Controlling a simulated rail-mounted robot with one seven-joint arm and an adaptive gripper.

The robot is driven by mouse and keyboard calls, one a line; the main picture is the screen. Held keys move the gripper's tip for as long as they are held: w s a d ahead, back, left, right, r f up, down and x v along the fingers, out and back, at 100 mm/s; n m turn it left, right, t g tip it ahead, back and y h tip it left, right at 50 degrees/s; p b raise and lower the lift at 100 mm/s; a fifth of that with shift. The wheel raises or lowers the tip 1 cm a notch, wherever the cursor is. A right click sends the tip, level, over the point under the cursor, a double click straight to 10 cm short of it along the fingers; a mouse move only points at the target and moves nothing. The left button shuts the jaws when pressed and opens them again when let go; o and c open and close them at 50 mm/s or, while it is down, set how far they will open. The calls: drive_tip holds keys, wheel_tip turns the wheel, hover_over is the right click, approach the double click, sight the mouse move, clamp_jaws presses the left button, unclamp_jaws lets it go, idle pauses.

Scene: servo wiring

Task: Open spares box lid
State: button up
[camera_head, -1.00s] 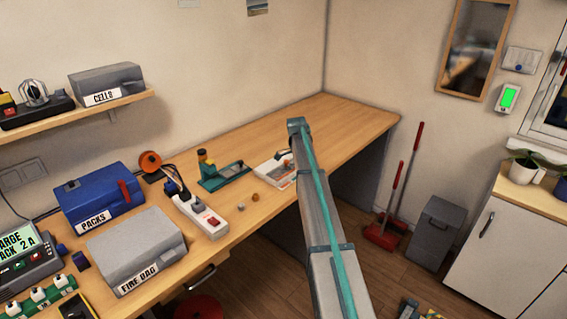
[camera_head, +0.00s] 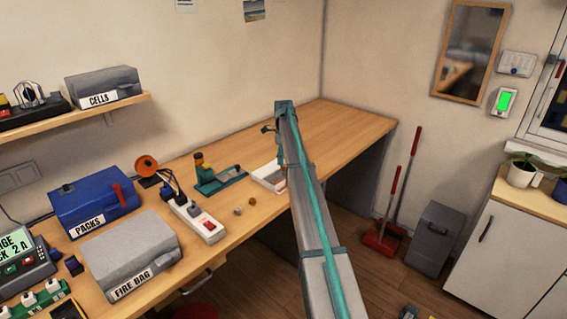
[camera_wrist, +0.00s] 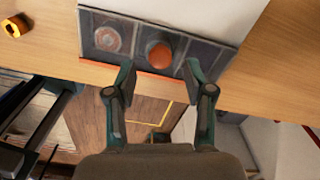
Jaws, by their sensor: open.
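The spares box (camera_wrist: 85,32) shows in the wrist view as a pale tray with a dark see-through lid (camera_wrist: 190,50) over several compartments. The lid looks shut. A round orange-red knob (camera_wrist: 159,55) stands at its middle, and an orange strip runs along the near edge. My gripper (camera_wrist: 158,72) is open and empty, its two fingertips at either side of the knob and nearer the camera; I cannot tell if they touch. In the head view the white box (camera_head: 267,176) is partly hidden behind my arm.
A teal fixture (camera_head: 220,180) and a white power strip (camera_head: 200,222) stand left of the box, with small brown pieces (camera_head: 245,208) in front. The bench's far right end (camera_head: 345,125) is clear. A yellow nut-like piece (camera_wrist: 15,26) lies beside the box.

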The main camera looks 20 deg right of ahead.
sight(285, 169)
drive_tip(key=shift+f+p, duration=0.3)
drive_tip(key=shift+f, duration=1.45)
clamp_jaws()
